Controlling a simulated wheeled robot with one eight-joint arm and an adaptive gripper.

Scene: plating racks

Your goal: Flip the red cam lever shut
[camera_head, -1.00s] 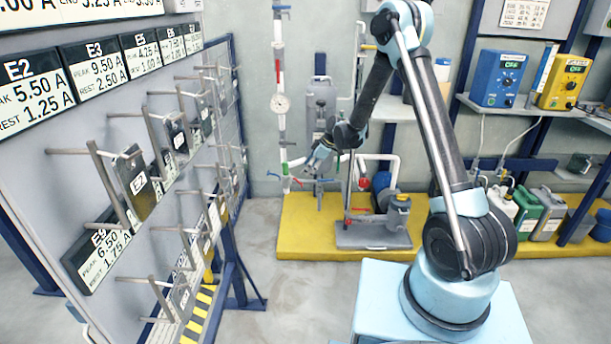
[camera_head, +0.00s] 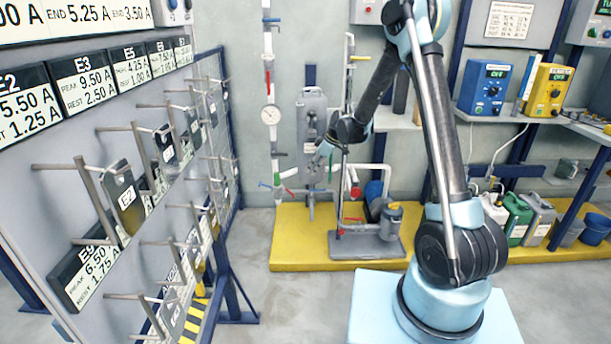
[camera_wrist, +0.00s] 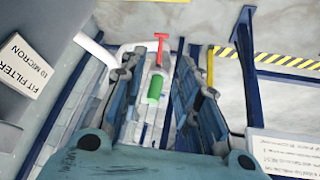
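A small red lever (camera_head: 290,173) sticks out beside a green piece (camera_head: 277,180) low on the white pipe at the back wall. In the wrist view, a red T-shaped handle (camera_wrist: 161,48) lies ahead beyond the fingertips, with a green piece (camera_wrist: 155,88) nearer, between the fingers. I cannot tell whether this red handle is the same lever. My gripper (camera_head: 324,151) is up and to the right of the lever, in front of the grey housing, apparently clear of it. In the wrist view my gripper (camera_wrist: 163,82) has its fingers apart, with nothing visibly held.
A grey housing (camera_head: 311,105) hangs on the wall behind my gripper. A pump-like unit (camera_head: 367,245) stands on the yellow platform (camera_head: 300,250). A rack panel (camera_head: 60,170) with pegs and plates is at left. Floor between them (camera_head: 250,290) is clear.

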